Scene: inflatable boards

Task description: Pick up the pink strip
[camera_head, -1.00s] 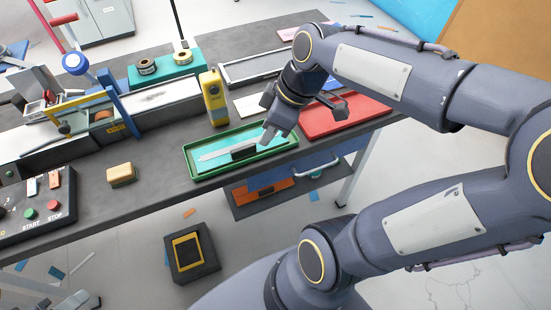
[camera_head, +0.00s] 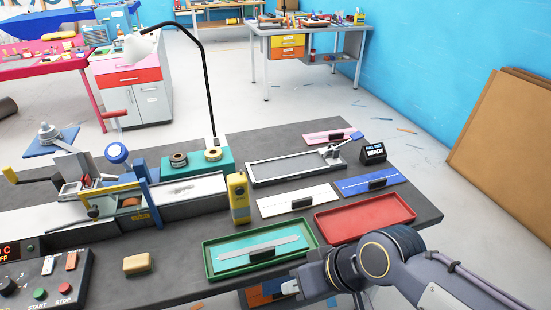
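The pink strip (camera_head: 322,136) lies flat at the back right of the grey workbench, beyond the grey framed tray. A small dark block sits on its front part. My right gripper (camera_head: 291,287) is at the bottom of the view, in front of the green tray and far nearer to me than the pink strip. Only a small part of it shows past the wrist, so its opening is unclear. My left gripper is out of view.
The bench (camera_head: 180,283) also holds a green tray (camera_head: 210,268) with a grey strip, a red tray (camera_head: 365,217), a white strip (camera_head: 280,203), a blue strip (camera_head: 360,184), a grey framed tray (camera_head: 268,180) and a black READY sign (camera_head: 373,153). A thin black lamp arm rises behind.

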